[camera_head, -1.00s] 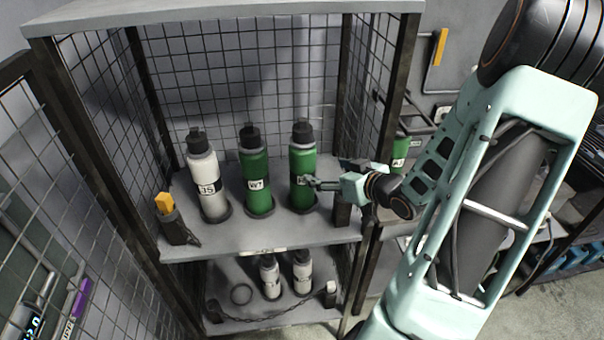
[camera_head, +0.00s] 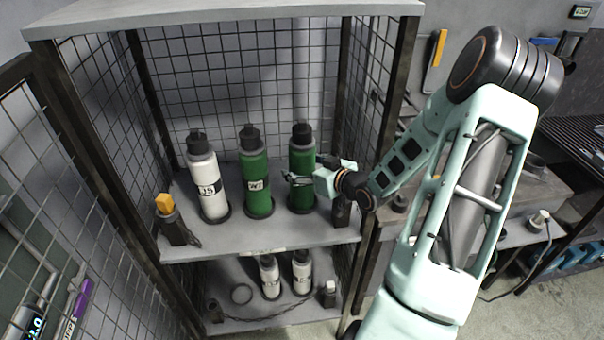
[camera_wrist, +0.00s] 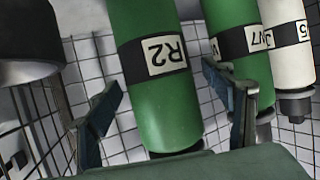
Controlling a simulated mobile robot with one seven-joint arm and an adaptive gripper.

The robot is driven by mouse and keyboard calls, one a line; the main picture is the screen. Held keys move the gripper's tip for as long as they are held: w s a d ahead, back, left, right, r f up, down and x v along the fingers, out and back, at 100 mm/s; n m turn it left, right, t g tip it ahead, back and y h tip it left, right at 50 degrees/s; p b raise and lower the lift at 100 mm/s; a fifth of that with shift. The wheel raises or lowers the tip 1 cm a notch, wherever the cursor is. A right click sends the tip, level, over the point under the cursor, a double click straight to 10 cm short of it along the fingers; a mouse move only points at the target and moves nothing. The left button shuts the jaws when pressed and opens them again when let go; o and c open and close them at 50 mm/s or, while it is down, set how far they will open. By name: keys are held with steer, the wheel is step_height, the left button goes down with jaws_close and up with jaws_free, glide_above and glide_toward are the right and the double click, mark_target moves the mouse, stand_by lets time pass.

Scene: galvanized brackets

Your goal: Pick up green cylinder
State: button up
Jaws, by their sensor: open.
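Two green cylinders with black caps stand upright on the cage's upper shelf. The right green cylinder (camera_head: 301,160) is partly hidden by my gripper (camera_head: 300,178). In the wrist view this green cylinder (camera_wrist: 170,105) bears an "R2" label and shows between the two fingers of my open gripper (camera_wrist: 170,105). Whether the fingers touch it I cannot tell. The other green cylinder (camera_head: 257,178) stands to its left; in the wrist view it appears (camera_wrist: 233,65) behind the right-hand finger.
A white cylinder (camera_head: 208,178) stands left of the green ones. Smaller white cylinders (camera_head: 270,278) stand on the lower shelf (camera_head: 255,310). Mesh walls and dark posts (camera_head: 385,95) bound the cage. A holder with a yellow-topped item (camera_head: 166,206) is at the shelf's left front.

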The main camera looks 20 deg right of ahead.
steer(key=shift+w+a+f, duration=0.1)
steer(key=shift+w+f, duration=0.1)
steer(key=shift+w, duration=0.3)
jaws_close()
steer(key=shift+w+r, duration=0.15)
steer(key=shift+r, duration=0.05)
